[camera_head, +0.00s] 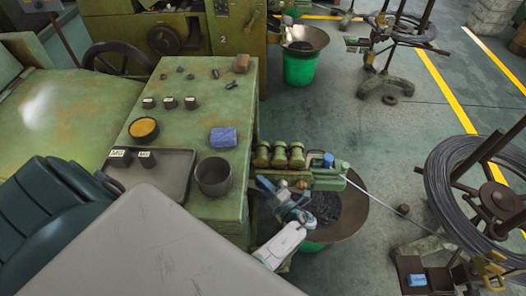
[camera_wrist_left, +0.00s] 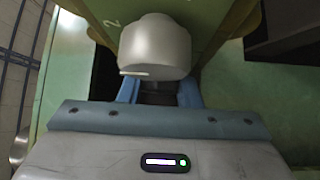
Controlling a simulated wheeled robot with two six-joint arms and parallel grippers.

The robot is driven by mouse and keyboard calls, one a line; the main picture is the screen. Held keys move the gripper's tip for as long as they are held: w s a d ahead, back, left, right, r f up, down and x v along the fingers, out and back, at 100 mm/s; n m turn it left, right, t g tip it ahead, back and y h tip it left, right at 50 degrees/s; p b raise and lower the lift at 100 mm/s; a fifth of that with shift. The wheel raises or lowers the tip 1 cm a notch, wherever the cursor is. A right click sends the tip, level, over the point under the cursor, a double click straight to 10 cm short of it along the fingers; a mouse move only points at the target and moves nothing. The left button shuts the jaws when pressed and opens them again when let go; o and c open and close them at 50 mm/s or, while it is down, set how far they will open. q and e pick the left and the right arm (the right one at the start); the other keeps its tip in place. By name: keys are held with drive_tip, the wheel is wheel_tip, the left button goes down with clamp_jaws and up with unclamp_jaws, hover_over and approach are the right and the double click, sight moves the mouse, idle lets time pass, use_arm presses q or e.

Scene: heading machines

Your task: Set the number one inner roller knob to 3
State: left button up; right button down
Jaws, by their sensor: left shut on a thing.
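The green roller unit (camera_head: 310,180) with several olive rollers (camera_head: 280,155) sits at the right edge of the bench in the head view. My left gripper (camera_head: 290,200) is at its near side, and the part it holds is hidden there. In the left wrist view, a rounded grey knob (camera_wrist_left: 155,45) with a white mark on its left lies at the blue fingers of my left gripper (camera_wrist_left: 160,93), which are shut on it. A numeral 2 (camera_wrist_left: 112,22) shows on the green panel, left of the knob. My right gripper is out of view.
The green bench (camera_head: 215,110) holds a dark tray (camera_head: 175,160), a grey pot (camera_head: 213,176), a blue block (camera_head: 223,137) and small parts. A wire coil (camera_head: 450,190) is at the right.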

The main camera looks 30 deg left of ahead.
use_arm(q)
drive_tip(key=shift+m+y, duration=0.4)
drive_tip(key=o, duration=0.7)
drive_tip(key=shift+a, duration=0.1)
